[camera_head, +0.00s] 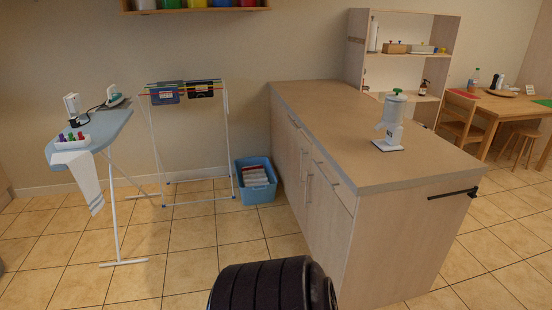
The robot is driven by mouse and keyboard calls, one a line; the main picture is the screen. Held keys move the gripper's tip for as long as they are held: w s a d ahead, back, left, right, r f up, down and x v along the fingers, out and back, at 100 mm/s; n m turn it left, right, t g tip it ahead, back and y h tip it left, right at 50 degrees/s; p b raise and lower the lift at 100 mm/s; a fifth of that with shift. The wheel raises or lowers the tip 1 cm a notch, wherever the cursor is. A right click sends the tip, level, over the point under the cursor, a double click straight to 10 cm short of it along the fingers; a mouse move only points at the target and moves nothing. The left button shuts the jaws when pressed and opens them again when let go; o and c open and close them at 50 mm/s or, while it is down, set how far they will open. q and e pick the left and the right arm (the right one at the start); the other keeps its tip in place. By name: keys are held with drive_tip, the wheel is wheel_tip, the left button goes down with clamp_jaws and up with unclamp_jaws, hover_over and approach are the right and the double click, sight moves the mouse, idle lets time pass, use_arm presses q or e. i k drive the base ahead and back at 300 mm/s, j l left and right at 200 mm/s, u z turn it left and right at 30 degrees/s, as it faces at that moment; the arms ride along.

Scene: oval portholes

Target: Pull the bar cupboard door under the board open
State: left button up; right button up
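The bar is a wooden counter with a light brown top board (345,125) at the centre right. Its pale cupboard doors face left, below a row of drawers. The nearer cupboard door (320,218) looks shut and has a thin upright metal handle (308,187). A farther door also looks shut. Neither of my grippers shows.
A blue basket (257,191) stands on the floor by the counter's far left. A drying rack (190,140) and ironing board (92,135) stand farther left. A white dispenser (391,120) stands on the counter. Tiled floor before the doors is clear.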

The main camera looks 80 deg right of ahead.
sight(299, 148)
drive_tip(key=z, duration=2.95)
drive_tip(key=i+j, duration=0.3)
drive_tip(key=i, duration=0.2)
drive_tip(key=i+j, duration=0.35)
drive_tip(key=i, duration=0.15)
drive_tip(key=i+j+z, duration=0.1)
drive_tip(key=i+j, duration=0.2)
drive_tip(key=i, duration=0.2)
